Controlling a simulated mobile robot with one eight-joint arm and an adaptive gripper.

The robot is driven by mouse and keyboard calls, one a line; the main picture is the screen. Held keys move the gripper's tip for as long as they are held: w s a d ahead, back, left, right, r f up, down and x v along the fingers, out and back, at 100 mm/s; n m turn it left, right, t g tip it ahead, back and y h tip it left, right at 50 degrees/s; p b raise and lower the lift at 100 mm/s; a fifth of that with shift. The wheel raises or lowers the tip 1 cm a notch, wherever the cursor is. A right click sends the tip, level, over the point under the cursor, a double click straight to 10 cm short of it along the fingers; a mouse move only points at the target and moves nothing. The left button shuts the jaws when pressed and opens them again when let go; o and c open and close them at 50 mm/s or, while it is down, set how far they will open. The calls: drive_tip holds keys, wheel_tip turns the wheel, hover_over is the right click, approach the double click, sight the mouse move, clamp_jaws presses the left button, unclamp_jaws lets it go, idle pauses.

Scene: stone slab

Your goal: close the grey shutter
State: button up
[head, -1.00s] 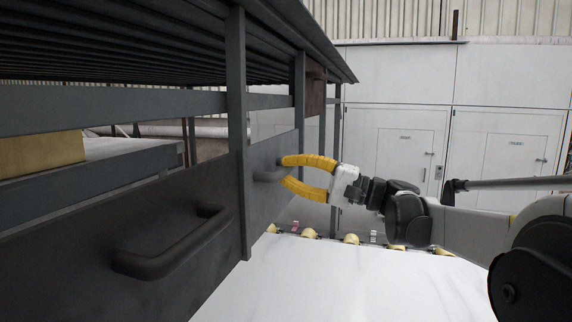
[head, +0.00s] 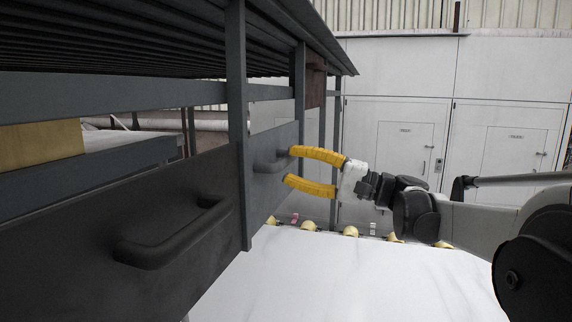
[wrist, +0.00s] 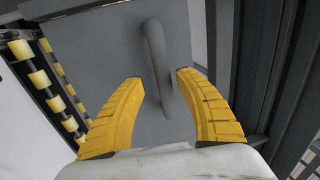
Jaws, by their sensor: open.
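The grey shutter (head: 265,195) is the lighter grey panel in the rack's side, beyond a dark upright. It carries a grey bar handle (head: 272,161), which also shows in the wrist view (wrist: 157,62), running up and down the picture there. My gripper (head: 290,166) has two yellow fingers spread open, just right of the handle in the head view. In the wrist view the fingertips (wrist: 160,78) lie on either side of the handle, with a gap on both sides. The gripper holds nothing. Whether the tips reach past the bar is hard to tell.
A nearer black panel (head: 100,215) with its own protruding handle (head: 175,235) fills the left foreground. A reddish-brown panel (head: 316,80) sits higher at the rack's far end. A yellow block (head: 40,146) lies inside the rack. A white slab (head: 340,280) with yellow rollers spreads below.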

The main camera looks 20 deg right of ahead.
drive_tip(key=v, duration=1)
drive_tip(key=shift+s, duration=0.1)
drive_tip(key=s+a+f+g+h+b, duration=0.1)
drive_tip(key=s+a+f+h+b, duration=0.25)
drive_tip(key=f, duration=0.65)
drive_tip(key=s+a+f+n+g+h+b, duration=0.1)
drive_tip(key=s+a+f+g+b, duration=0.1)
drive_tip(key=a+f+b, duration=0.55)
drive_tip(key=s+a+f+g+h+b, duration=0.1)
drive_tip(key=s+a+f+h+b, duration=0.2)
drive_tip(key=f, duration=0.8)
drive_tip(key=s+d+f+n+h+b, duration=0.1)
drive_tip(key=s+f+n+h+b, duration=0.1)
drive_tip(key=f, duration=0.7)
drive_tip(key=s+d+f+n+h+b, duration=0.1)
drive_tip(key=s+f+h+b, duration=0.3)
drive_tip(key=f, duration=0.5)
drive_tip(key=s+d+f+n+h+b, duration=0.2)
drive_tip(key=s+f+h+b, duration=0.1)
drive_tip(key=s+f+b, duration=0.4)
wheel_tip(320, 180, down, 3)
drive_tip(key=shift+r+n, duration=0.1)
drive_tip(key=shift+n, duration=0.3)
